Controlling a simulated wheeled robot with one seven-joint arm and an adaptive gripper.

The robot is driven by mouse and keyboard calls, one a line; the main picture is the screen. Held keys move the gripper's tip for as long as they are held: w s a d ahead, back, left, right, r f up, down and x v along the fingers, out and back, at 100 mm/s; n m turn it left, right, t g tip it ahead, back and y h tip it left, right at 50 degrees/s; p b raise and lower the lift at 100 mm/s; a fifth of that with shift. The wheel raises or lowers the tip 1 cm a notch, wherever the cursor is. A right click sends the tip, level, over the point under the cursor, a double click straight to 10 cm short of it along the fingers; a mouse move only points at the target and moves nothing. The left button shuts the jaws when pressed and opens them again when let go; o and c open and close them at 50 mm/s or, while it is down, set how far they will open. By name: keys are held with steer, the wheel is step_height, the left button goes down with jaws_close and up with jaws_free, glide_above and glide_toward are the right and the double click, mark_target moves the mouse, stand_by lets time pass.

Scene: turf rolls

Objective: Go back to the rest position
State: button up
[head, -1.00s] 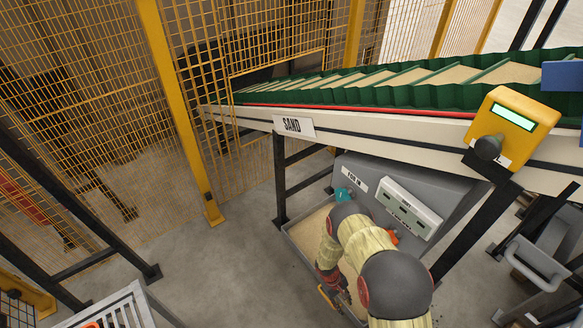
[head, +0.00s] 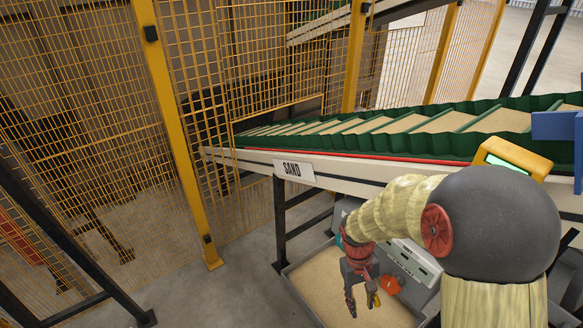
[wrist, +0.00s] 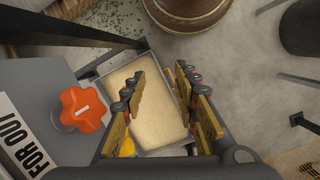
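My gripper (head: 361,299) hangs in front of the grey machine under the conveyor in the head view, fingers pointing down. In the wrist view my gripper (wrist: 166,108) shows its two yellow-padded fingers apart with nothing between them. A tray of sand (wrist: 151,82) lies below the fingers. The same tray of sand (head: 315,282) shows in the head view on the floor, partly hidden by my arm.
A conveyor with green ribbed walls and sand (head: 390,127) runs above, marked by a SAND sign (head: 293,169). An orange knob (wrist: 83,110) juts from the machine beside my gripper. A yellow control box (head: 512,160) and mesh fence (head: 90,130) stand near.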

steer(key=s+r+m+t+y, duration=0.1)
steer(key=s+r+t, duration=0.3)
steer(key=r, duration=1)
steer(key=s+r+m+t+p, duration=0.1)
steer(key=s+r+t, duration=0.3)
steer(key=s+r, duration=0.4)
step_height(320, 180, up, 6)
steer(key=shift+s+a+r+y, duration=0.25)
steer(key=shift+s+y, duration=0.1)
steer(key=shift+y, duration=0.05)
